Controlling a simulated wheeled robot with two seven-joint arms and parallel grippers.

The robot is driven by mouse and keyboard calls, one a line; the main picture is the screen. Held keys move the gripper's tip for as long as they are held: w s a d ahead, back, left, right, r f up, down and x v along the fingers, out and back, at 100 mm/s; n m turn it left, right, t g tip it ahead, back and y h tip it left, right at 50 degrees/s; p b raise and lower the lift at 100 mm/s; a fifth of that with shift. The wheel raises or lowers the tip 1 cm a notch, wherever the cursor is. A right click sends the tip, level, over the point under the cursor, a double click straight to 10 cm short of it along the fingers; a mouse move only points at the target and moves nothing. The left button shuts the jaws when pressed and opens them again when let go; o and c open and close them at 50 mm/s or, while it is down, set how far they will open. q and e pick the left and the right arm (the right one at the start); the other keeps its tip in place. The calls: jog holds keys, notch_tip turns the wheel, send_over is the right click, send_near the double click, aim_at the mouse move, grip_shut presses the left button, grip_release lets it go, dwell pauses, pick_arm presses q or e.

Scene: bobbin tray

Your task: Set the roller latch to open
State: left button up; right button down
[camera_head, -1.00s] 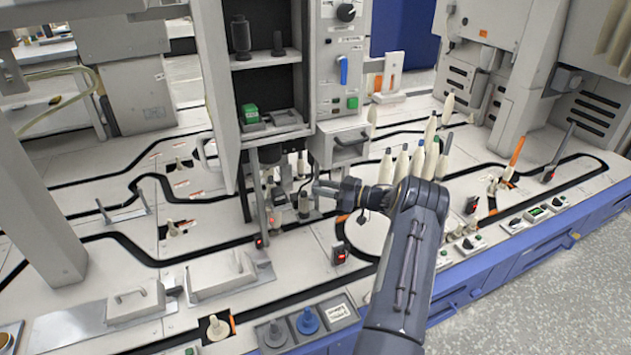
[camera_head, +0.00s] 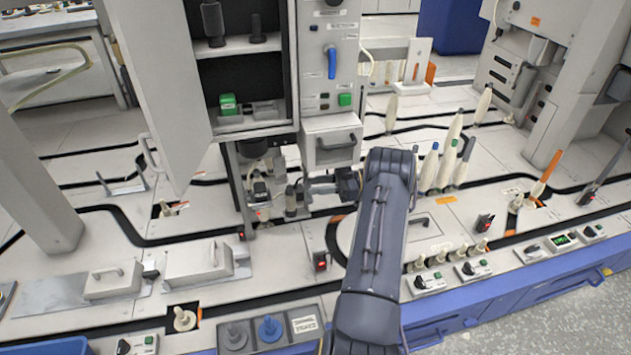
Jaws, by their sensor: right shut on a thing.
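My right arm comes up from the bottom, and its gripper (camera_head: 301,190) points left under the grey cabinet. The jaws are closed around a small dark-topped part (camera_head: 291,197) in the mechanism below the cabinet. I take this part to be the roller latch, but it is small and partly covered by the fingers, so its setting cannot be read. A dark cylindrical unit (camera_head: 259,190) stands just left of the fingertips. My left gripper is not in view.
The cabinet's white door (camera_head: 165,90) hangs open on the left. A grey drawer box (camera_head: 331,143) sits just above the gripper. Several yarn bobbins (camera_head: 445,165) stand right of my forearm. Small grey covers (camera_head: 195,262) stand at the front left.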

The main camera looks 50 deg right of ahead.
dwell(0.5)
jog(key=c, duration=1.1)
grip_release()
jog(key=p+v, duration=0.1)
jog(key=v, duration=0.7)
jog(key=shift+p, duration=0.3)
